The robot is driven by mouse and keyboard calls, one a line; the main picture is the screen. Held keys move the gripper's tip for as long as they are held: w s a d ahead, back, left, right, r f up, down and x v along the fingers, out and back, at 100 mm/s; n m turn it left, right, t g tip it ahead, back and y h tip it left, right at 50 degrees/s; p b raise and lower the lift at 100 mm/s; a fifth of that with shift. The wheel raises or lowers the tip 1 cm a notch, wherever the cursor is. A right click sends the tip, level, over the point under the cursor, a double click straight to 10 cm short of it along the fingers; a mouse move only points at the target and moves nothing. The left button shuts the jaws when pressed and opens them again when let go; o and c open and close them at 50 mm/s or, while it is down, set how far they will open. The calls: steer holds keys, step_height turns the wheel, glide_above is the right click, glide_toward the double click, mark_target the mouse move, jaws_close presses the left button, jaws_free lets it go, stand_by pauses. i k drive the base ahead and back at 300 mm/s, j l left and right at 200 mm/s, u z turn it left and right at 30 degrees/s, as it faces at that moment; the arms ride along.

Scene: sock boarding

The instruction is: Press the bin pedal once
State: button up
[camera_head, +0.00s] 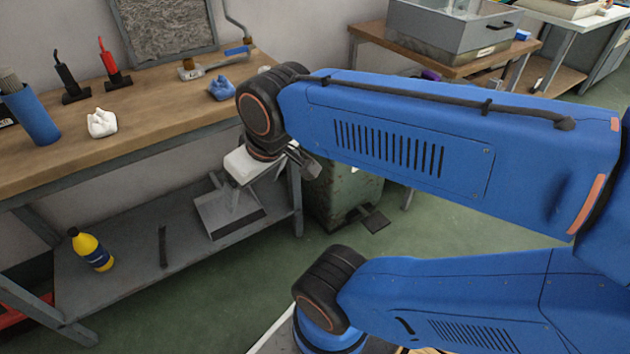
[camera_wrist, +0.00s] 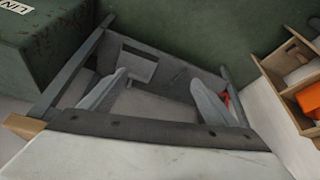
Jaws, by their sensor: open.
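The bin (camera_head: 335,192) is a worn green metal box on the floor beside the right end of the workbench. Its dark flat pedal (camera_head: 376,220) sticks out at floor level to the right. My gripper (camera_head: 306,162) is open and empty, above and left of the pedal and apart from it, near the bench end. Its two pale fingers stand apart in the wrist view (camera_wrist: 158,78). The bin (camera_wrist: 48,52) fills the upper left there, with part of a white label. I cannot make out the pedal in the wrist view. My arm hides the bin's top in the head view.
The workbench (camera_head: 150,125) has a lower shelf (camera_head: 125,278) with a yellow bottle (camera_head: 91,250) and a grey tray-like object (camera_head: 228,215). A wooden table (camera_head: 372,30) with a grey basin stands behind. Green floor lies open around the pedal. A wooden box (camera_wrist: 277,63) shows at wrist view right.

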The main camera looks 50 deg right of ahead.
mark_target(375, 222)
steer(key=z, duration=1.8)
